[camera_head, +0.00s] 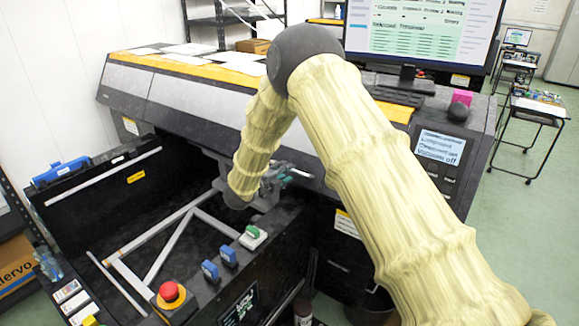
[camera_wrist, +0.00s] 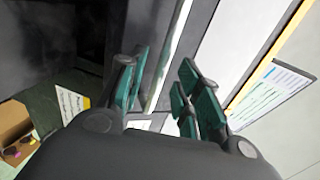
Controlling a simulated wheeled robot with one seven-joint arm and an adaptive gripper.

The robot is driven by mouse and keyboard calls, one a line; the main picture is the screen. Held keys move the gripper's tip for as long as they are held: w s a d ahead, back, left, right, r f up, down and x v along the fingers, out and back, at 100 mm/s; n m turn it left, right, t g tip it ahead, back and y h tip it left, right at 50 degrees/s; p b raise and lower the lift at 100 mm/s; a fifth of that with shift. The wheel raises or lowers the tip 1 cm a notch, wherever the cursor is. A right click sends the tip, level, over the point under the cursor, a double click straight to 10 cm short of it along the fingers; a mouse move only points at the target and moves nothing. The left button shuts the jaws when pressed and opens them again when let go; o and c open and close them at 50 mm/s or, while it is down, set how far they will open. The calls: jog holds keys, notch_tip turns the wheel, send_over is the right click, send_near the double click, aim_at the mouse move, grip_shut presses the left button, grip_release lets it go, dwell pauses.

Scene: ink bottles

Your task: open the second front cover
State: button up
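The front covers (camera_head: 195,100) are grey panels along the front of a long black printer in the head view. They look shut, and seams divide them. I cannot tell for certain which is the second one. My gripper (camera_head: 280,178) is just below the lower edge of the covers, partly hidden behind my arm. In the wrist view my gripper (camera_wrist: 166,92) shows its two teal-padded fingers apart. A pale strip (camera_wrist: 168,55) of the printer front runs up beyond the gap between them. Contact with the cover is not clear.
An open black bay with a metal frame (camera_head: 165,235) lies at the lower left. A red emergency button (camera_head: 171,293) and switches sit on its edge. A monitor (camera_head: 425,30) stands on the printer. Free green floor (camera_head: 500,220) lies to the right.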

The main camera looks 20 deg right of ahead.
jog(key=shift+p+x, duration=0.5)
jog(key=shift+x, duration=1.25)
jog(key=shift+r, duration=0.15)
grip_shut()
